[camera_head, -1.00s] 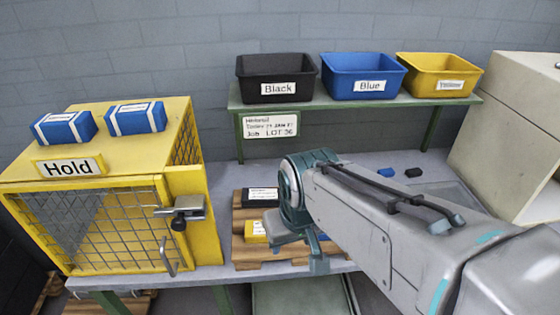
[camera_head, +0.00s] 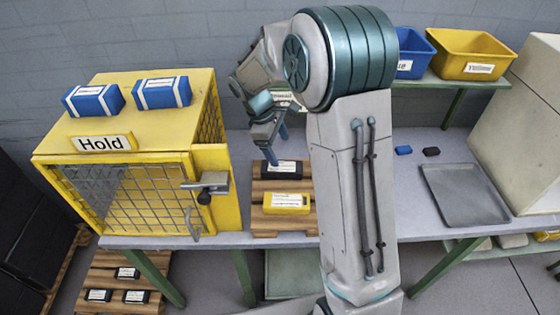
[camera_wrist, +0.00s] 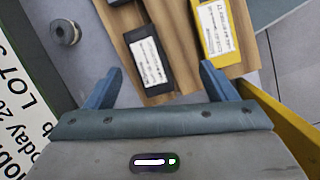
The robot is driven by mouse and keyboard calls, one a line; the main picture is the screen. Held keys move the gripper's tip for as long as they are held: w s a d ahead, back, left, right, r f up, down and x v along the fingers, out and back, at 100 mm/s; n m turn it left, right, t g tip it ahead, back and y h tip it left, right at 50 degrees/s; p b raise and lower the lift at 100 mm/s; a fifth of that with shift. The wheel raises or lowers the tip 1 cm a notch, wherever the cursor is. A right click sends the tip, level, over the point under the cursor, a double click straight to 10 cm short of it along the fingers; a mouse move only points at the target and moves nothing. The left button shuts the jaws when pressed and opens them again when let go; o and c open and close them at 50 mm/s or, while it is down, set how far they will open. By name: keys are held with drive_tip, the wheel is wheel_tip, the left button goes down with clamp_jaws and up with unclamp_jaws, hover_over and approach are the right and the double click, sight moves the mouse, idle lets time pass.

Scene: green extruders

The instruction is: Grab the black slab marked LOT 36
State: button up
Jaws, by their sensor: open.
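A black slab (camera_head: 281,169) with a white label lies on a wooden pallet (camera_head: 258,222) on the bench, behind a yellow slab (camera_head: 288,204). Its label is too small to read. My gripper (camera_head: 277,146) is open, pointing down above the black slab, with nothing between its fingers. In the wrist view the open gripper (camera_wrist: 162,70) has a black slab (camera_wrist: 152,84) between and beyond its fingertips, apparently not touched. The yellow slab (camera_wrist: 238,45) lies right of it. Several black slabs (camera_head: 136,297) with white labels lie on a floor pallet (camera_head: 117,264), labels unreadable.
The yellow Hold cage (camera_head: 221,205) stands close left, two blue slabs (camera_head: 92,100) on top. A shelf with a blue bin (camera_head: 418,45) and yellow bin (camera_head: 476,55) is behind. A sign reading LOT 3 (camera_wrist: 20,110) is near the gripper. A grey tray (camera_head: 464,195) lies right.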

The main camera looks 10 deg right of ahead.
sight(281, 166)
drive_tip(key=w+f+n, duration=0.1)
drive_tip(key=w+f, duration=0.1)
drive_tip(key=w+a+f+n+p, duration=0.1)
drive_tip(key=w+f, duration=0.1)
drive_tip(key=shift+n+g+h, duration=0.3)
drive_tip(key=shift+w+a+f, duration=0.15)
drive_tip(key=shift+w+f, duration=0.15)
drive_tip(key=shift+f, duration=0.3)
drive_tip(key=p+x, duration=0.1)
drive_tip(key=x, duration=0.2)
drive_tip(key=p+x, duration=0.1)
drive_tip(key=x, duration=0.3)
drive_tip(key=shift+s+f+p, duration=0.15)
drive_tip(key=shift+s+p, duration=0.1)
drive_tip(key=shift+p, duration=0.05)
drive_tip(key=c, duration=1.2)
